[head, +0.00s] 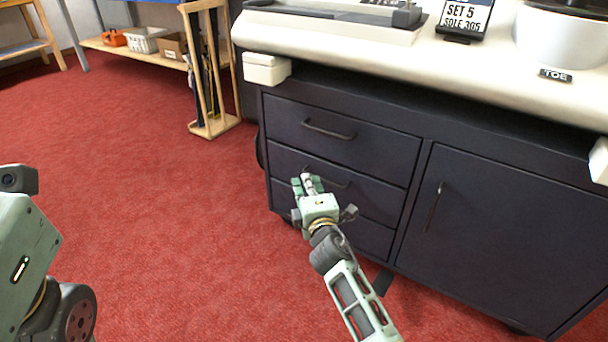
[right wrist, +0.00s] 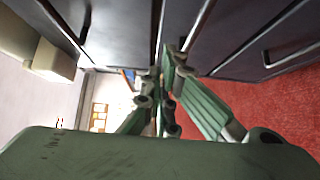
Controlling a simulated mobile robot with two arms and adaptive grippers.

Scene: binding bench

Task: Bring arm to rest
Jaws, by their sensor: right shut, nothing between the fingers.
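My right gripper (head: 307,182) is pale green and hangs in front of the dark drawers of the bench, below the bench top. It is shut and empty. In the right wrist view its fingers (right wrist: 165,85) come together at the tips, with drawer fronts close by. My left arm shows at the left edge of the head view, over the red floor; its gripper is not in the picture.
The dark bench cabinet (head: 500,215) has several drawers and a door with bar handles. Its pale top (head: 450,55) carries a sign (head: 464,18), a white bowl (head: 560,40) and a grey device (head: 340,14). A wooden rack (head: 214,128) stands behind. Red carpet (head: 150,200) is clear at left.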

